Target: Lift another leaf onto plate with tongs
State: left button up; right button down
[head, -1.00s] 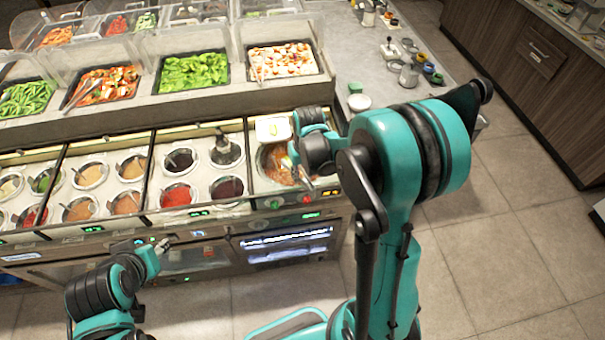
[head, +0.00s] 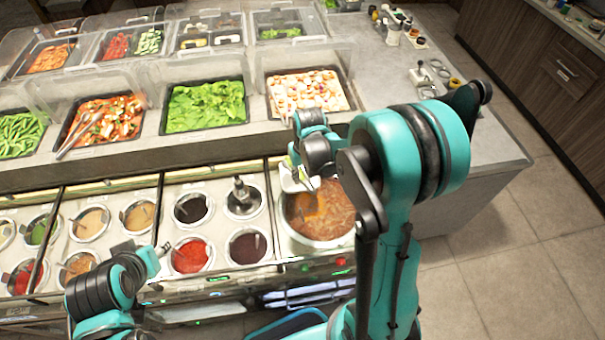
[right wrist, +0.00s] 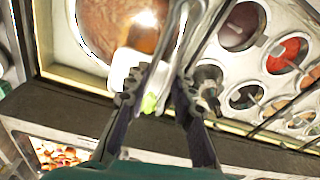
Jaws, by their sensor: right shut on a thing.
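My right gripper (right wrist: 158,90) is shut on metal tongs (right wrist: 180,40) in the right wrist view. In the head view it (head: 303,181) is over the back left of a soup pot, partly hidden by my arm. A white plate (right wrist: 124,66) lies beside the tongs, at the pot's edge; part of it shows in the head view (head: 290,182). A bit of light green leaf (right wrist: 149,104) shows between the fingers; I cannot tell whether it is held. Green leaves (head: 205,104) fill a black tray behind. My left gripper (head: 156,256) is low at the counter front; its jaws are unclear.
The soup pot (head: 320,212) is at the right end of the sauce wells, with red sauce (head: 190,256) and dark sauce (head: 247,246) to its left. A tray of pale chunks (head: 308,92) stands behind it. Clear guards stand over the trays. Floor (head: 520,230) at the right is clear.

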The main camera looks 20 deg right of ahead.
notch_tip(320, 180, down, 6)
jog(key=b, duration=0.4)
jog(key=shift+s+f, duration=0.15)
jog(key=shift+f, duration=0.05)
jog(key=c, duration=1.8)
grip_release()
jog(key=shift+c, duration=0.2)
notch_tip(320, 180, up, 9)
jog(key=p, duration=0.6)
